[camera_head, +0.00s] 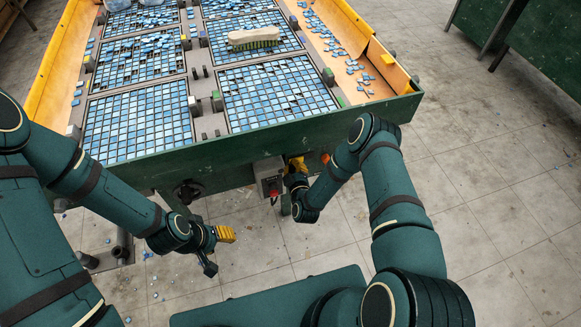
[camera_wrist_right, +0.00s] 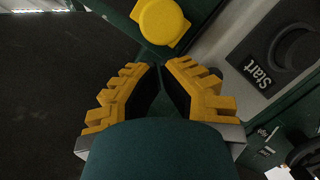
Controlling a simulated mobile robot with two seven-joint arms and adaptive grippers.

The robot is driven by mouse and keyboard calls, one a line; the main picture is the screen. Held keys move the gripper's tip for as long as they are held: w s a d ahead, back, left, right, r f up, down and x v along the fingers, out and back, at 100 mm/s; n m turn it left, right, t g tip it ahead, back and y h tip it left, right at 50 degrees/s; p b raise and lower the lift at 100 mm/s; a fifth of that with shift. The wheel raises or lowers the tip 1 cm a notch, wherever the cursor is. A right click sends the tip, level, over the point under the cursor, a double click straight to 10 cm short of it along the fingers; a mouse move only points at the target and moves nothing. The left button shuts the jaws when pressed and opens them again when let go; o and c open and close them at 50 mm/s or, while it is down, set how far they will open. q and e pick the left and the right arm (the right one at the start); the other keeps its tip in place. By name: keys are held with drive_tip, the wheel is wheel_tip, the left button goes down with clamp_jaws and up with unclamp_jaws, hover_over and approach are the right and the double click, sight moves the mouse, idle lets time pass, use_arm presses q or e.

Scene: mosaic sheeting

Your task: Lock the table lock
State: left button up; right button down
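No part is clearly labelled as the table lock. The right wrist view shows a round yellow knob (camera_wrist_right: 163,22) on the green table side, just beyond my right gripper (camera_wrist_right: 160,68). Its yellow ribbed fingers nearly meet at the tips and hold nothing visible; they are apart from the knob in the picture. In the head view my right gripper (camera_head: 297,165) is at the table's front edge, partly hidden by its wrist. A dark round knob (camera_head: 188,192) sits further left on the table front. My left gripper (camera_head: 217,248) is open and empty, below and right of that knob.
The green table (camera_head: 230,150) carries blue mosaic sheets (camera_head: 275,92) and a brush (camera_head: 254,38). A grey control box (camera_head: 268,174) with a red button (camera_head: 274,192) hangs on its front. The wrist view shows a black Start button (camera_wrist_right: 295,55).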

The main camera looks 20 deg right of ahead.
use_arm(q)
drive_tip(key=shift+w+d, duration=0.1)
drive_tip(key=shift+w, duration=0.05)
use_arm(e)
drive_tip(key=shift+w+d+f, duration=0.1)
drive_tip(key=shift+d+f, duration=0.1)
drive_tip(key=shift+d, duration=0.15)
